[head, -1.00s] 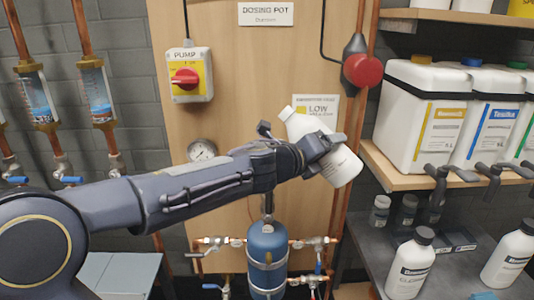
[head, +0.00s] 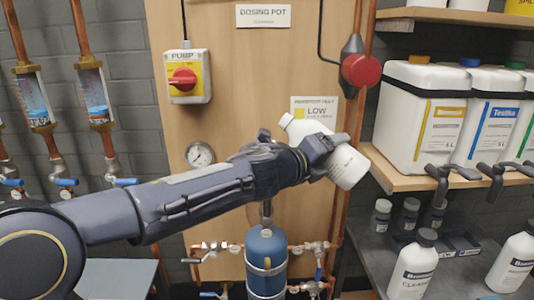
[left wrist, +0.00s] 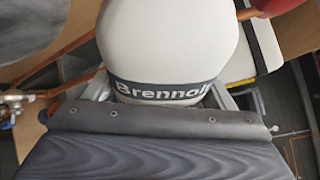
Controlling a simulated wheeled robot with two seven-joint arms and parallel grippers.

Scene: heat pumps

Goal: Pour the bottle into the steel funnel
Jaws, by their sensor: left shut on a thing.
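My left gripper (head: 320,150) is shut on a white bottle (head: 347,168), in front of the wooden panel. The bottle is tilted, its neck toward the upper left and its base toward the lower right. In the left wrist view the bottle (left wrist: 170,45) fills the top middle, with a dark "Brennoli"-like label band between the fingers. Below my left forearm, a small greyish piece that looks like the steel funnel (head: 266,213) stands above the blue vessel (head: 266,260). My arm hides its upper part, and the bottle is higher and to its right. My right gripper is not in view.
A shelf (head: 410,183) at the right holds large white canisters (head: 420,112) with taps. Below are small jars and two white bottles (head: 413,268). A red knob (head: 361,70), pump switch (head: 186,77), gauge (head: 200,155) and copper pipes surround the panel.

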